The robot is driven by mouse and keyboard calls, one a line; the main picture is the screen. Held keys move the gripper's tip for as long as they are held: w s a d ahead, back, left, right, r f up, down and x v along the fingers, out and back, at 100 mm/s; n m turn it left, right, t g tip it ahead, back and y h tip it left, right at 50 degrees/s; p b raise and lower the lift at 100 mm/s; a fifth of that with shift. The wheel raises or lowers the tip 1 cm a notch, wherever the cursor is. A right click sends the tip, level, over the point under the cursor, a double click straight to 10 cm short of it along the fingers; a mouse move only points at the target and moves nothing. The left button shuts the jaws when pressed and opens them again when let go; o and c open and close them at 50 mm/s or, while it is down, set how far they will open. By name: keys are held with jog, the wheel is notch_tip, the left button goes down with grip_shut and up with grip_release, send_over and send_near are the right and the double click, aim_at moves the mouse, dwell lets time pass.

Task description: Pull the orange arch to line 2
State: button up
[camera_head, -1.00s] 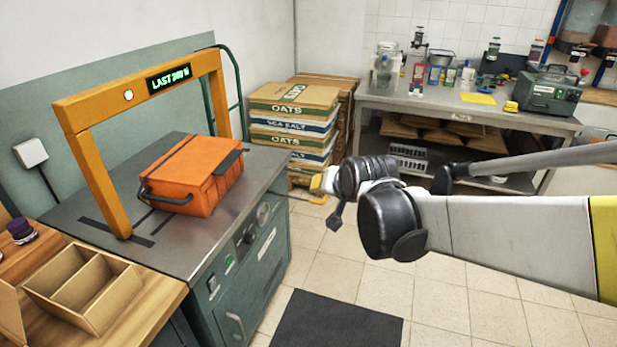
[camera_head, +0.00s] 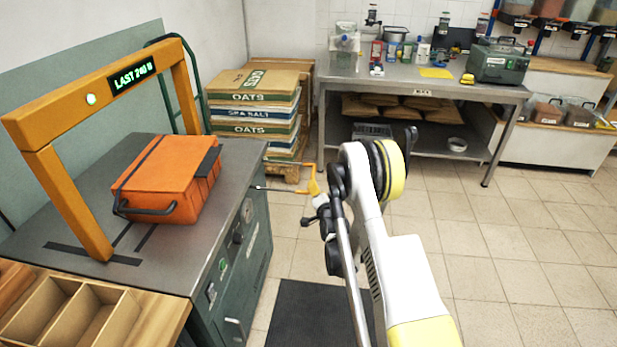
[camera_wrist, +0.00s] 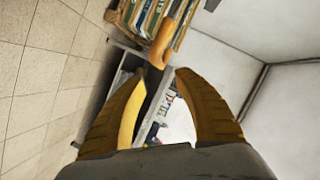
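The orange arch (camera_head: 66,190) stands over a grey-topped green bench at the left of the head view. It carries a green lamp and a small lit display (camera_head: 134,77). Dark stripes (camera_head: 92,253) mark the bench top by its near foot; I can read no numbers on them. An orange case (camera_head: 167,178) with a dark handle sits on the bench beside the arch. My gripper (camera_head: 312,183) is off the bench's right side, well away from the arch. In the wrist view its two fingers (camera_wrist: 162,72) are apart. An orange bar (camera_wrist: 166,42) shows beyond them; I cannot tell whether it touches.
A wooden counter with a divided box (camera_head: 70,318) adjoins the bench at the front left. Stacked sacks (camera_head: 255,110) stand behind the bench. A steel table (camera_head: 425,88) with jars and a green machine is at the back. A dark mat (camera_head: 318,315) lies on the floor; the right floor is clear.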

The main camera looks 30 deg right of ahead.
aim_at(312, 175)
jog(key=b+x, duration=0.1)
jog(key=x, duration=0.8)
jog(key=shift+w+d+f, duration=0.15)
jog(key=shift+f, duration=0.05)
jog(key=shift+w+d, duration=0.15)
jog(key=shift+w, duration=0.45)
grip_shut()
